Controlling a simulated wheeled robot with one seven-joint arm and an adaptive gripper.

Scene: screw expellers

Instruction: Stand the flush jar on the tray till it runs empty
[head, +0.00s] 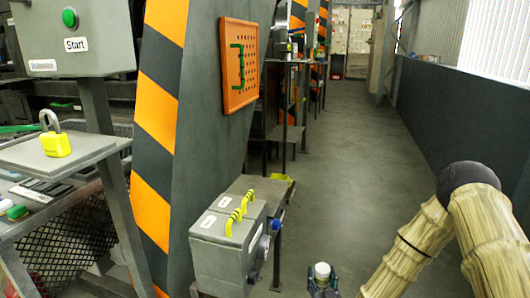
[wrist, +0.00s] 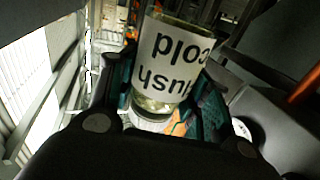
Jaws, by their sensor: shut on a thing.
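The flush jar (wrist: 172,62) is a clear glass jar with a white label whose black words "cold" and "flush" read upside down in the wrist view. A little pale content shows near its lower end in that view. My gripper (wrist: 166,103) is shut on the jar, with a teal finger pad on each side. In the head view my gripper (head: 322,287) is at the bottom edge, right of the grey box, and the jar's pale top (head: 321,270) shows between its fingers. I cannot make out the tray in either view.
A yellow padlock (head: 55,139) sits on a panel at left. The aisle floor (head: 350,165) is clear.

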